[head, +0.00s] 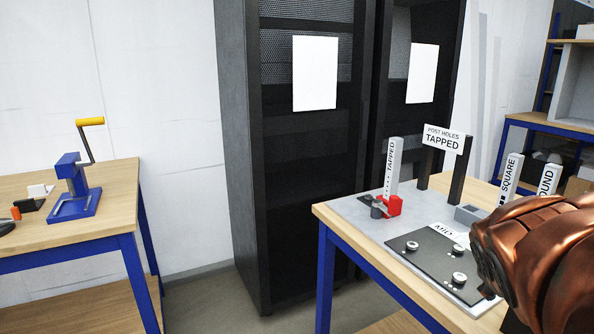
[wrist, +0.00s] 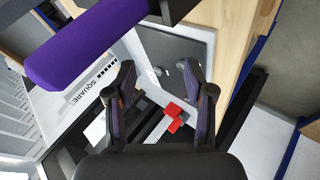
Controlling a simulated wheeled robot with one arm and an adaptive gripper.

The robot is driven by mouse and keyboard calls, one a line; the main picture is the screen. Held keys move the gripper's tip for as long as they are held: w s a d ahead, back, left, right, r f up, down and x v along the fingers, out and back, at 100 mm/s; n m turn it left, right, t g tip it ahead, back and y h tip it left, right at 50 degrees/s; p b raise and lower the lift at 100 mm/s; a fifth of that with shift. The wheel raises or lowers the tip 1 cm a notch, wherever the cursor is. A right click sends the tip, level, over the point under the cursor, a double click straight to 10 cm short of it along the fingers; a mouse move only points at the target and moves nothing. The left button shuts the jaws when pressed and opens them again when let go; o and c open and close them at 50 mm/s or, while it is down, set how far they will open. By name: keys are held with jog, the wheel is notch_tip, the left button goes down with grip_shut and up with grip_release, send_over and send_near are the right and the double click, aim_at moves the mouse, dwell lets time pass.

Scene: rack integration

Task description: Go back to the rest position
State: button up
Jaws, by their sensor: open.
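My gripper (wrist: 158,80) shows in the wrist view with its two dark fingers spread apart. Nothing shows held between them. It hangs above the workbench, with the grey board, the black plate (wrist: 172,45) and a red block (wrist: 174,117) beyond the fingers. In the head view my copper-coloured arm comes in at the right edge, over the right end of the workbench (head: 330,213). The gripper itself is hidden or out of frame there.
The board carries a black plate (head: 432,254) with silver round pieces, a red block (head: 394,206), and upright posts marked TAPPED (head: 391,165), SQUARE (head: 509,177) and ROUND (head: 547,181). A black rack (head: 310,200) stands behind. A blue press (head: 75,190) stands on the left bench. Floor shows between the benches.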

jog(key=s+a+f+m+g+y+p, duration=0.1)
jog(key=s+a+g+y+p, duration=0.2)
jog(key=s+a, duration=0.6)
jog(key=s+a+f+m+g+y+p, duration=0.1)
jog(key=s+a+m+g+y+p, duration=0.1)
jog(key=s+a+g+p, duration=0.3)
jog(key=s+a+y+p, duration=0.1)
jog(key=s+a+p, duration=0.2)
jog(key=s+a, duration=0.2)
jog(key=shift+s+f+m+y, duration=0.25)
jog(key=shift+s+m+y, duration=0.05)
jog(key=shift+s, duration=0.7)
